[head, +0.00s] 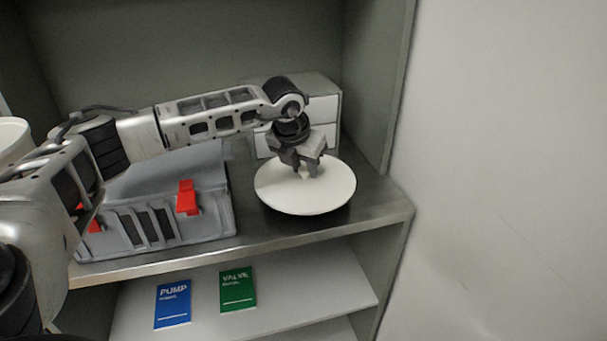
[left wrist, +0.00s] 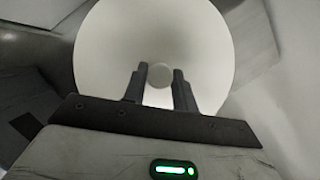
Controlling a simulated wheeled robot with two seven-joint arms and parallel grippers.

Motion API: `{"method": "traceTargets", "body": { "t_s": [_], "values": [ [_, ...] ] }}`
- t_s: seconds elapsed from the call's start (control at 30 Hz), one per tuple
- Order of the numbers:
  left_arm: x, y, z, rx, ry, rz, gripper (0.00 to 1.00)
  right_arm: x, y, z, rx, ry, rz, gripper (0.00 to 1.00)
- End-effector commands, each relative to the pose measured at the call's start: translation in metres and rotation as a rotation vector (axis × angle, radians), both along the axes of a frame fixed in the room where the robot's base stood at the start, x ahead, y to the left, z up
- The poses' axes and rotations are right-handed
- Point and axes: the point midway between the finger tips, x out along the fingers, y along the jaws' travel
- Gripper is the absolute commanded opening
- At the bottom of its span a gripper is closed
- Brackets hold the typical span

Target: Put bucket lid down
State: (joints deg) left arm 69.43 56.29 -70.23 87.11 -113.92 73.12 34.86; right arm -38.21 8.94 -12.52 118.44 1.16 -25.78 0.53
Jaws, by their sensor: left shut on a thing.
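The bucket lid (head: 305,197) is a round white disc at the right end of the upper shelf in the head view. My left gripper (head: 307,174) reaches down onto its middle from above and is shut on its small centre knob. The lid also fills the upper middle of the left wrist view (left wrist: 110,60), with the two fingers (left wrist: 160,85) on either side of the round knob. The lid looks level and at or just above the shelf; I cannot tell whether it touches. My right gripper is not in view.
A grey toolbox (head: 215,215) with red latches (head: 187,198) stands left of the lid on the shelf (head: 255,240). A small white drawer box (head: 325,108) stands behind it. Blue (head: 173,304) and green (head: 237,289) booklets lie on the lower shelf. The cabinet's side wall (head: 390,90) is close at right.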

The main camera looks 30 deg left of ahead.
Motion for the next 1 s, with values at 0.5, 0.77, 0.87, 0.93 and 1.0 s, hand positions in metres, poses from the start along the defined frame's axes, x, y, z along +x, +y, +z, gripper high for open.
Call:
{"method": "traceTargets", "body": {
  "t_s": [0.5,0.77,0.87,0.93,1.0],
  "values": [
    [0.002,0.002,-0.035,0.000,-0.001,0.000,0.05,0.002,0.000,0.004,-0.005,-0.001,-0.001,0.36],
    [0.001,0.002,-0.037,0.000,0.000,0.000,0.49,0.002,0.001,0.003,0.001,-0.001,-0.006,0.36],
    [0.001,0.002,-0.037,0.000,0.000,0.000,0.49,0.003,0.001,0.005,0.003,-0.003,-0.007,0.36],
    [0.001,0.002,-0.036,0.000,0.000,0.000,0.49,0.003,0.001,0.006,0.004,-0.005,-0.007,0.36],
    [0.001,0.002,-0.036,0.000,0.000,0.000,0.49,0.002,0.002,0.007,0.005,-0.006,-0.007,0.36]
  ]
}}
